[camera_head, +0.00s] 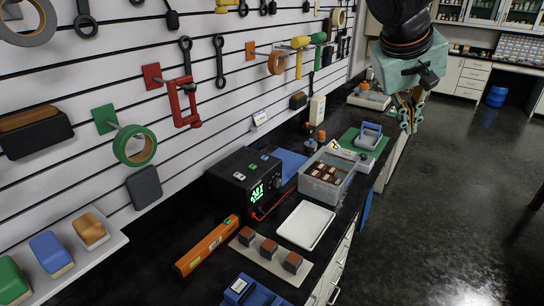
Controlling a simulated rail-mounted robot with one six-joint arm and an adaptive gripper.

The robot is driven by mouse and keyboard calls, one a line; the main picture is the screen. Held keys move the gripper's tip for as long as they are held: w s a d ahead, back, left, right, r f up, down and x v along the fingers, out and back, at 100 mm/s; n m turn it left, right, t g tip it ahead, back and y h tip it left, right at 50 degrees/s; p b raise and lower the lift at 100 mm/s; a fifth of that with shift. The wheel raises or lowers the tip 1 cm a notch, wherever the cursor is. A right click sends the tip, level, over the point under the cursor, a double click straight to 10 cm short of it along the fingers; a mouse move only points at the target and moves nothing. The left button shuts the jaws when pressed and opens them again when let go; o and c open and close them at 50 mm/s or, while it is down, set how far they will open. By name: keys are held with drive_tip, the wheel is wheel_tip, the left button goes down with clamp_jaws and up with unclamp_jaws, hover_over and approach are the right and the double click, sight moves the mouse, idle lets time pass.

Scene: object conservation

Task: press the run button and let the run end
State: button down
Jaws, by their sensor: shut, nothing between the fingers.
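A black box-shaped device (234,172) stands on the dark counter near the middle of the view. It has a lit green display (256,193), a dial beside it and small coloured marks on top. A red lead runs from its front. I cannot tell which part, if any, is the run button. My gripper (409,125) hangs at the upper right, apart from the device and above the counter's far right edge. Its fingers look closed, with nothing held.
A grey bin (347,184) of brown blocks, a white tray (322,219), an orange level (205,246) and a strip with 3 dark blocks (246,237) crowd the counter. Tools hang on the wall. Floor at right is clear.

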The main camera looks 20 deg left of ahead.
drive_tip(key=w+a+f, duration=0.2)
drive_tip(key=w+a, duration=0.6)
drive_tip(key=n+t+y+p, duration=0.2)
drive_tip(key=n+t+p, duration=0.2)
hover_over(263, 157)
wheel_tip(263, 157, down, 17)
drive_tip(key=shift+s, duration=0.1)
drive_tip(key=shift+f+b, duration=0.45)
drive_tip(key=shift+f, duration=2.6)
drive_tip(key=shift+f+b, duration=1.2)
drive_tip(key=shift+b, duration=0.35)
drive_tip(key=shift+f+b, duration=0.55)
drive_tip(key=shift+b, duration=0.7)
